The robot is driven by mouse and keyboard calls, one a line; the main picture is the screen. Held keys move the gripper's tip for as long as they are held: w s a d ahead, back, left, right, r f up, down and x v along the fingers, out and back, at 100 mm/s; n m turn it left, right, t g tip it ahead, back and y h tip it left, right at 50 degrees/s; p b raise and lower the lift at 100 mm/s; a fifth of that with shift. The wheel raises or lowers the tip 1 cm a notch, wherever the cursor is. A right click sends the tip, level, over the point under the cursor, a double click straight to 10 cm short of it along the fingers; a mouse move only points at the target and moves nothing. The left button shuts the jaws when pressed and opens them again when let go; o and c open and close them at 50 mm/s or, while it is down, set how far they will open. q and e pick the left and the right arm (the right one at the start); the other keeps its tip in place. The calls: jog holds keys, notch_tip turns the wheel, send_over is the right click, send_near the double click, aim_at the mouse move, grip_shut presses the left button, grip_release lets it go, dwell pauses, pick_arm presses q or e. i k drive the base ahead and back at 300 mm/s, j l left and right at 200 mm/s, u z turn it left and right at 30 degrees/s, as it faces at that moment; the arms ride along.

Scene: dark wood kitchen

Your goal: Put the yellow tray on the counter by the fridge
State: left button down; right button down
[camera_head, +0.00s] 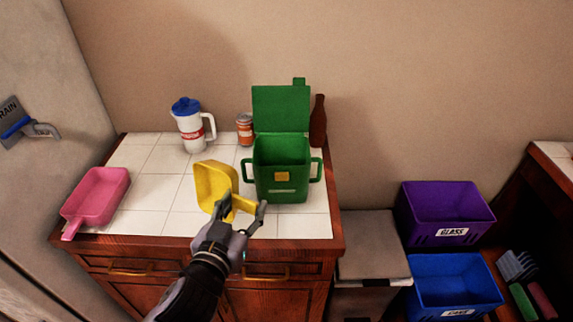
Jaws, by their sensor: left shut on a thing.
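The yellow tray (212,181) is tilted, with its open side facing right and its handle pointing toward the lower right. My left gripper (241,212) is shut on the yellow tray at its handle, over the front part of the white tiled counter (150,190). I cannot tell whether the tray touches the tiles. The fridge (50,100) appears to be the grey upright surface at the left, beside the counter. My right gripper is not in view.
A pink tray (97,196) lies at the counter's left. A green bin (282,170) with its lid up stands right of the yellow tray. Behind are a white pitcher (190,128), a can (245,130) and a brown bottle (318,122). Purple (447,213) and blue (455,285) crates sit right.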

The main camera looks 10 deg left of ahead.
aim_at(164, 191)
jog(key=u, duration=0.5)
jog(key=i+u, duration=0.35)
jog(key=i+l+u, duration=0.1)
jog(key=i+u, duration=0.25)
jog(key=i, duration=0.1)
